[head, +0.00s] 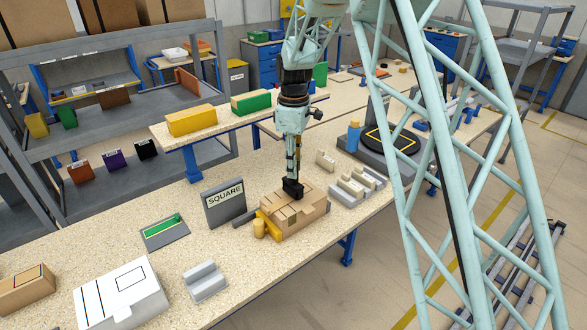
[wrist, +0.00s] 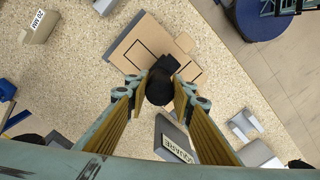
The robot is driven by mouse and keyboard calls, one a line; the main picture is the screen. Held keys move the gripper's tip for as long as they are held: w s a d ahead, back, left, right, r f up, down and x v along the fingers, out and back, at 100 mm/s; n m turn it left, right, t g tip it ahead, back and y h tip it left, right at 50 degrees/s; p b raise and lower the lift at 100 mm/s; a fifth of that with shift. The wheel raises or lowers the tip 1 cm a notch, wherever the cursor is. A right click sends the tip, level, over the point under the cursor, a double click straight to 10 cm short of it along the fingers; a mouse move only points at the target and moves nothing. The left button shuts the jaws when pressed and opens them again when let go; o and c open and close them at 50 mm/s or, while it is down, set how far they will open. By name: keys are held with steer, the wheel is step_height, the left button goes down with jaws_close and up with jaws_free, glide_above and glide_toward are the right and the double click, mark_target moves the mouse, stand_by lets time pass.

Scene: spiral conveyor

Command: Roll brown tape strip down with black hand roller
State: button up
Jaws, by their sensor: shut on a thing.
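My gripper (head: 293,170) points down over the tan cardboard box (head: 312,222) on the speckled bench, and is shut on the black hand roller (head: 293,188). In the wrist view the roller's round black end (wrist: 160,88) sits between my gripper's fingers, with its black head (wrist: 169,65) over the box (wrist: 122,45). The roller's head is at the box top; I cannot tell whether it touches. Dark outlines and tan pieces show on the top. I cannot clearly pick out the brown tape strip from the similar-coloured cardboard.
A SQUARE sign (head: 225,203) stands left of the box. A yellow cylinder (head: 259,229) is beside it. Grey holders (head: 350,190) stand to the right, and a grey block (head: 205,281) and white box (head: 121,296) are in front. Some bare bench lies between them.

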steer(key=shift+r+p, duration=1.4)
steer(key=shift+r, duration=1.85)
